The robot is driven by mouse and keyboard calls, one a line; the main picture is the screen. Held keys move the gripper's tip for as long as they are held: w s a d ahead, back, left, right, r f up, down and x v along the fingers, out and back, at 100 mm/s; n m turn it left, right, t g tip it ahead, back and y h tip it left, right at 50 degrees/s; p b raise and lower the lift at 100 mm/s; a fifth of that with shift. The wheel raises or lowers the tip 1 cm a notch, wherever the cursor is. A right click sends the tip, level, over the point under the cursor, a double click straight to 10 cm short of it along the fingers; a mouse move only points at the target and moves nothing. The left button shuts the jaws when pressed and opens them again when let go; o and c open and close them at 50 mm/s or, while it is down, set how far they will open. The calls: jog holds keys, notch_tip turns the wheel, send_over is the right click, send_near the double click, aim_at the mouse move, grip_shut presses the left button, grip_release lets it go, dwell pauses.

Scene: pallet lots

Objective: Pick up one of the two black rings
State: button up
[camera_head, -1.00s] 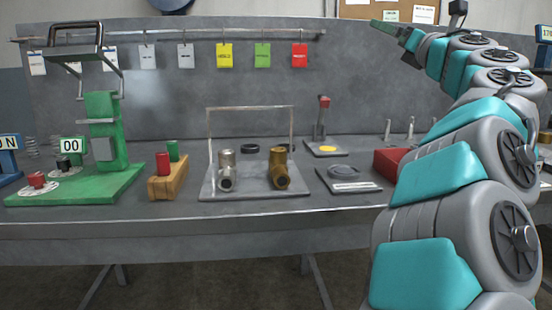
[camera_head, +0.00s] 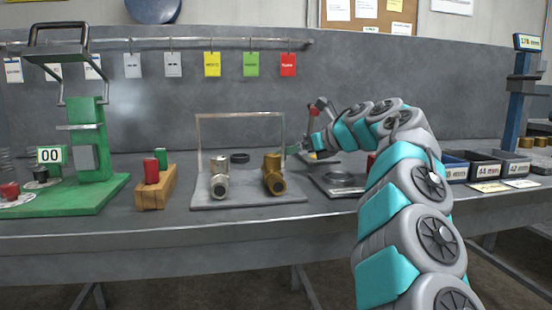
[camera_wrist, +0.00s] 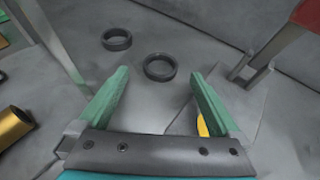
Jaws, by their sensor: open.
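Two black rings lie flat on the grey bench in the wrist view: a farther one (camera_wrist: 117,39) at upper left, and a nearer one (camera_wrist: 160,67) at the middle. In the head view one black ring (camera_head: 240,157) shows behind the fittings; I cannot make out the other, near the brass fitting. My gripper (camera_head: 293,150) reaches in from the right, behind the brass fitting. In the wrist view its green jaws (camera_wrist: 160,78) are spread wide and empty, with the nearer ring between and just beyond their tips. Neither jaw visibly touches it.
A brass fitting (camera_head: 273,180) and a silver fitting (camera_head: 220,183) stand on a grey plate (camera_head: 246,202) under a wire frame (camera_head: 197,135). A red-topped stand (camera_wrist: 262,60) is close right of the jaws. Bare bench surrounds the rings.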

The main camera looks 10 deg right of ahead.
jog(key=shift+x, duration=1.5)
jog(key=shift+c, duration=0.3)
jog(key=c, duration=1.3)
